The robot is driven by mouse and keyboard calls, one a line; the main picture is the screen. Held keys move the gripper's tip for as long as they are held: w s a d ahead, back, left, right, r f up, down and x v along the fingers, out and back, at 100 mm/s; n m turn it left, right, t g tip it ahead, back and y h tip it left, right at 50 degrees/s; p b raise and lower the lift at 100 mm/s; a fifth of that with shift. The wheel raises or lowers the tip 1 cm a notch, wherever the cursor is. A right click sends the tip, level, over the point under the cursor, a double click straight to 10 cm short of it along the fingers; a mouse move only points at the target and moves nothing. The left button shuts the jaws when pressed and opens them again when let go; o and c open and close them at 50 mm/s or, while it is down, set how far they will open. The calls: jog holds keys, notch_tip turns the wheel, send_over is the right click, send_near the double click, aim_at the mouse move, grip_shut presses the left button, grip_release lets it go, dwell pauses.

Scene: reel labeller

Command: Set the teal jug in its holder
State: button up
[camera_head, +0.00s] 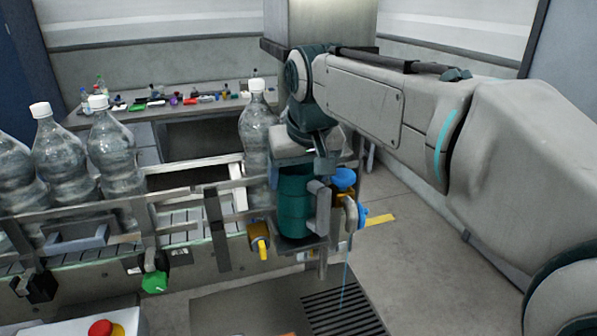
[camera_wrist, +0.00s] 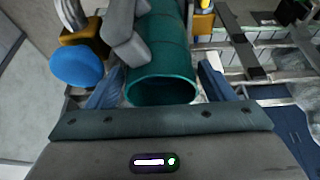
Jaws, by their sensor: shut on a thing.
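The teal jug (camera_head: 293,203) stands upright beside the conveyor, its grey handle on the right. My gripper (camera_head: 303,160) is above it and shut on its upper part. In the wrist view the jug (camera_wrist: 168,50) shows its open rim between my gripper's blue fingers (camera_wrist: 160,88). A small grey bracket (camera_head: 303,245), which looks like the holder, is directly under the jug. I cannot tell whether the jug's base rests on it or hangs just above it.
A tap (camera_head: 351,212) with blue knobs is close to the jug's right; a thin stream falls toward a floor grate (camera_head: 343,311). A yellow-handled valve (camera_head: 260,240) is at its left. Clear bottles (camera_head: 117,155) stand on the conveyor (camera_head: 185,222). Open floor lies to the right.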

jog(key=o, duration=2.1)
jog(key=shift+a, duration=0.1)
jog(key=shift+c, duration=0.2)
jog(key=shift+f, duration=0.2)
jog(key=v, duration=1.4)
jog(key=shift+a, duration=0.15)
